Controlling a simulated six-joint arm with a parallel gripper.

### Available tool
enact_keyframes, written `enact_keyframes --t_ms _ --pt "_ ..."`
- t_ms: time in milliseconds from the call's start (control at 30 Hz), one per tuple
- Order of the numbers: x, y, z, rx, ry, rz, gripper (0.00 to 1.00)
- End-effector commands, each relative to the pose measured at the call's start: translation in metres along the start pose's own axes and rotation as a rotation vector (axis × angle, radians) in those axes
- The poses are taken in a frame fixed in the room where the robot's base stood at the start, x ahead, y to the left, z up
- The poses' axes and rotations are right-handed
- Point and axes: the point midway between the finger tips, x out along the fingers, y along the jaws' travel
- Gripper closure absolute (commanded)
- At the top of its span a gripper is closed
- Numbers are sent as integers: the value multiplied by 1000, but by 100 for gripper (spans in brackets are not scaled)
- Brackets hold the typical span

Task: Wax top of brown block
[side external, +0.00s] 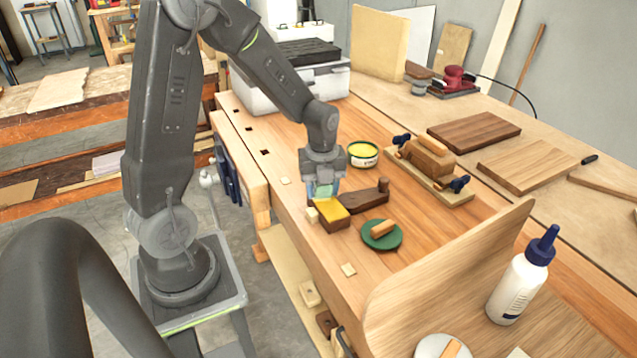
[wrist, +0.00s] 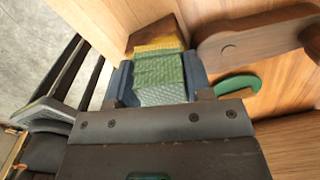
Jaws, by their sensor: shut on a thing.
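My gripper (side external: 322,194) points down at the bench and is shut on a green pad, which shows between the jaws in the wrist view (wrist: 160,80). A small brown block (side external: 335,225) with a yellow upper face sits just below and in front of the gripper. In the wrist view the yellow patch (wrist: 158,43) lies just beyond the pad. I cannot tell whether pad and block touch. An open round tin (side external: 362,154) with yellow contents stands behind the gripper, to the right.
A dark wooden piece with a knob (side external: 383,184) lies right of the gripper. A green dish (side external: 396,238) holding a small wooden piece is in front of it. A clamped wooden fixture (side external: 432,175) stands further right. A curved wooden panel (side external: 440,265) and a glue bottle (side external: 520,278) are nearer.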

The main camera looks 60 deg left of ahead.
Motion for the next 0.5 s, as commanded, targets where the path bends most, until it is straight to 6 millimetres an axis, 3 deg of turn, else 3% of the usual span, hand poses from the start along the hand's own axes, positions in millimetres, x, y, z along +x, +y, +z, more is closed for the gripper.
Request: enact_keyframes --t_ms 500 --pt "0 -14 -46 2 1 1 73"
